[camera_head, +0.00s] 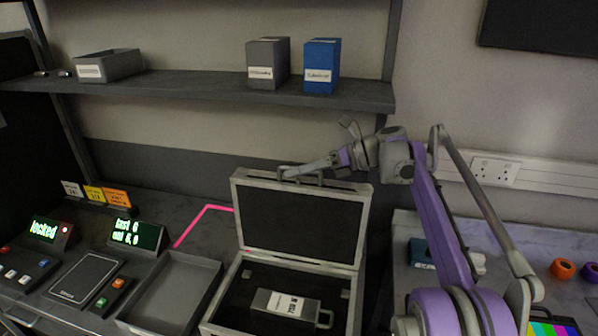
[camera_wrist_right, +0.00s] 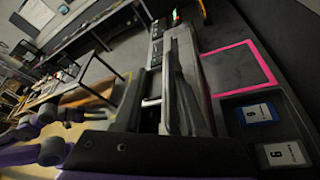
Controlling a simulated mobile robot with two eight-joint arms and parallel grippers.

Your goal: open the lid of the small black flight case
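The small black flight case (camera_head: 240,213) stands on the counter with its lid (camera_head: 305,222) raised near upright behind the base. The lid has a dark lining and a pale metal frame. Inside the base lies a grey labelled block with a loop (camera_head: 290,306). My right gripper (camera_head: 308,169) is at the lid's top edge, by its handle. In the right wrist view, long pale and dark edges run up the middle close to the gripper; whether its fingers hold the lid or handle cannot be told.
An empty grey tray (camera_head: 178,292) and lit consoles (camera_head: 137,234) stand left of the case. Pink tape (camera_head: 207,210) marks the counter behind. A shelf above holds a grey box (camera_head: 268,64) and a blue box (camera_head: 321,66). My right arm covers part of the right counter.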

